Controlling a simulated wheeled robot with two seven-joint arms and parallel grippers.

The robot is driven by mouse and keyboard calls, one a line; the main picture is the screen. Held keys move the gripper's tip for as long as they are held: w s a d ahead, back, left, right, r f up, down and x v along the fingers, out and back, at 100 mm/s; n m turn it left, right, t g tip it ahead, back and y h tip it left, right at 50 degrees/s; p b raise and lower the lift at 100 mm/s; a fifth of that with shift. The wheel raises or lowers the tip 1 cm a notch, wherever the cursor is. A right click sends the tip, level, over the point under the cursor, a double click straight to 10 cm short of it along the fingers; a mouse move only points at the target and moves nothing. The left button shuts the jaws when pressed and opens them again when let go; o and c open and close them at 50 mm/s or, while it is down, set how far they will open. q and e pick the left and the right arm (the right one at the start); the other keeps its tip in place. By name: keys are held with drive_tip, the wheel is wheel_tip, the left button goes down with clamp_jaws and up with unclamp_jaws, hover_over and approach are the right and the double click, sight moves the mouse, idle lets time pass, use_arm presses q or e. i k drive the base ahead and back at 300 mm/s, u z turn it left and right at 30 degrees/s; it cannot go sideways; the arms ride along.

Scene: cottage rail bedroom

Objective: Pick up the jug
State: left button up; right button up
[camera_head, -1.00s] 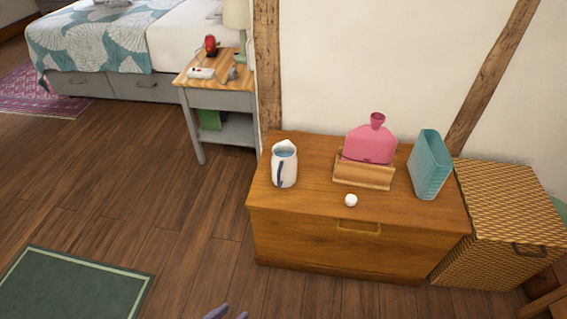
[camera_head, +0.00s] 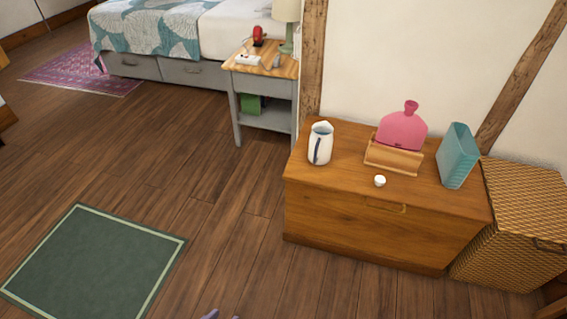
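The white jug (camera_head: 323,146) with a dark blue handle stands upright on the left end of the wooden chest (camera_head: 345,213). Its handle side faces me. Only the tips of one gripper (camera_head: 222,316) show at the bottom edge of the head view, on the floor side of the chest and well short of the jug. I cannot tell which arm it belongs to or how far its fingers are apart. My other gripper is out of view.
On the chest are a pink hot water bottle (camera_head: 402,129) in a wooden holder (camera_head: 393,157), a small white round object (camera_head: 379,181) and a teal container (camera_head: 457,156). A woven basket (camera_head: 522,222) stands right. A nightstand (camera_head: 262,103) is behind left. The floor in front is clear, with a green rug (camera_head: 92,258) left.

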sight(321, 143)
drive_tip(key=z, duration=0.55)
drive_tip(key=k, duration=0.35)
drive_tip(key=u, duration=1.7)
drive_tip(key=i, duration=1.2)
drive_tip(key=z, duration=1.4)
drive_tip(key=i, duration=0.8)
drive_tip(key=z, duration=0.7)
drive_tip(key=i, duration=0.45)
drive_tip(key=z, duration=0.05)
